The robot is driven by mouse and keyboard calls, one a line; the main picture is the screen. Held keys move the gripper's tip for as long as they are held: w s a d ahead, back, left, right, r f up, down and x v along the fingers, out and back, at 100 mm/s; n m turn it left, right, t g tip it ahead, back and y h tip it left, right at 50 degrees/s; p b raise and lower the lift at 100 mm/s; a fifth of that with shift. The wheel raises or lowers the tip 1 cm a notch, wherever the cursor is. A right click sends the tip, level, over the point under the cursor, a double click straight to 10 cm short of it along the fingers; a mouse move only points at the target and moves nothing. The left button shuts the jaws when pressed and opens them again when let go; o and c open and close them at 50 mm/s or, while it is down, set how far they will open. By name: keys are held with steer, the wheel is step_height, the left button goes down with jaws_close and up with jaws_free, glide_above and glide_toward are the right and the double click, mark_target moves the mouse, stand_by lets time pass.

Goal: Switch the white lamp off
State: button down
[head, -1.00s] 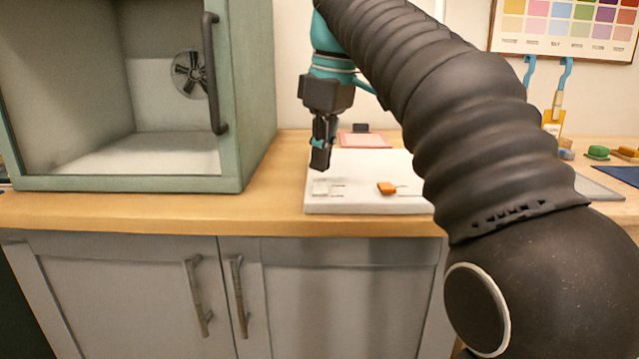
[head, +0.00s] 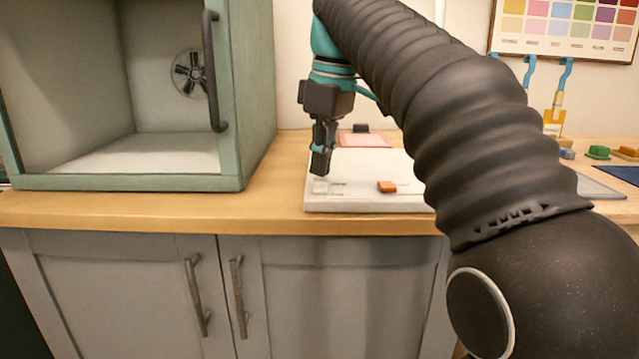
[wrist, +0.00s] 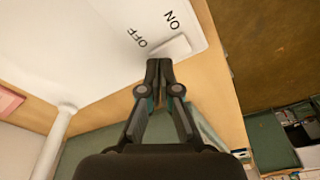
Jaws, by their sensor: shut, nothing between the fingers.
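A white panel (head: 410,205) lies on the wooden counter with a white switch (head: 320,187) at its left and an orange switch (head: 386,187) to the right. My gripper (head: 320,174) is shut and empty, pointing down just above the white switch. In the wrist view the fingertips (wrist: 160,66) are right beside the white switch (wrist: 171,47); I cannot tell whether they touch it. The words ON and OFF are printed on the panel by the switch. No lamp can be clearly made out.
A green cabinet (head: 257,110) with an open front and a dark handle stands left of the panel. A pink-red flat item (head: 362,140) lies behind the panel. My arm hides the panel's right part. A white post (wrist: 55,140) shows in the wrist view.

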mark_target(321, 180)
steer(key=shift+f+b, duration=0.4)
steer(key=shift+f, duration=0.2)
stand_by(0.3)
step_height(321, 180, up, 5)
steer(key=p, duration=0.4)
steer(key=shift+f+p, duration=0.15)
steer(key=shift+p, duration=0.25)
steer(key=shift+r, duration=1.15)
steer(key=shift+s, duration=0.1)
